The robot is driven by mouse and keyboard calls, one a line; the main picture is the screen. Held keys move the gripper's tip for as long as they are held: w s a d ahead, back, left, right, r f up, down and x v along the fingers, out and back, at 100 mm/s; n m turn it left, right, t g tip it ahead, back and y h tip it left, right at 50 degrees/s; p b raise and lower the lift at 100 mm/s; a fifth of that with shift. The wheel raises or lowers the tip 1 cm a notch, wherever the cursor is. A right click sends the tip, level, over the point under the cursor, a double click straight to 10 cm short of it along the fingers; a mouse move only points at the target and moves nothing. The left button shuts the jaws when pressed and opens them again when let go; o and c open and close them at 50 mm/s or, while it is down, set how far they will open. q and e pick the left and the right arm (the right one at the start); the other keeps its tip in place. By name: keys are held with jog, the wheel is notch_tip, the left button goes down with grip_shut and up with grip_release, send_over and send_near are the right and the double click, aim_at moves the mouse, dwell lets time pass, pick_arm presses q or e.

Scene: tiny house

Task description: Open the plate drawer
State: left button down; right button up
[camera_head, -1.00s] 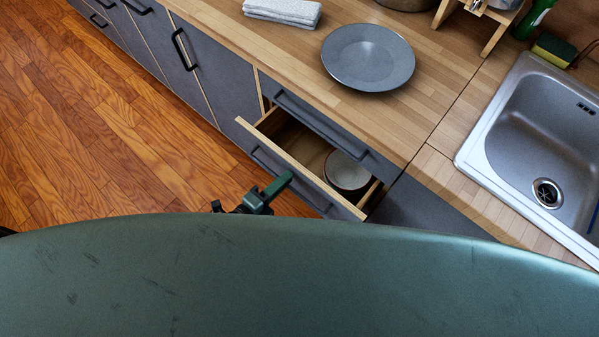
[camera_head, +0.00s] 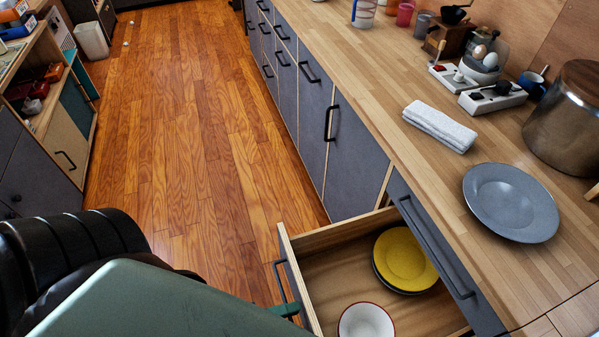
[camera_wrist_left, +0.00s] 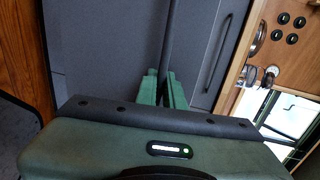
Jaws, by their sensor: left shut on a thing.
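The plate drawer (camera_head: 297,275) is pulled well out from under the counter in the head view. Inside it are a yellow plate (camera_head: 405,258) on a darker one and a white bowl (camera_head: 366,322) with a red rim. A dark bar handle (camera_head: 279,281) runs along the drawer's front. My left gripper (camera_head: 286,310) is at this handle, mostly hidden by my own arm. In the left wrist view, the green fingers of my left gripper (camera_wrist_left: 166,88) are shut on the dark handle bar (camera_wrist_left: 169,40). My right gripper is not in view.
A shut drawer with a dark handle (camera_head: 437,250) lies directly above. The counter holds a grey plate (camera_head: 510,202), a folded towel (camera_head: 440,126) and a metal pot (camera_head: 568,120). Wooden floor (camera_head: 190,120) is clear between the counter and the shelves (camera_head: 50,120) at left.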

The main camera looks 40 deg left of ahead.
pick_arm(q)
jog(key=shift+s+a, duration=0.2)
jog(key=shift+s, duration=0.1)
jog(key=c, duration=1.8)
grip_release()
jog(key=b+v, duration=0.1)
jog(key=v, duration=0.6)
jog(key=shift+s+a, duration=0.25)
jog(key=shift+s, duration=0.05)
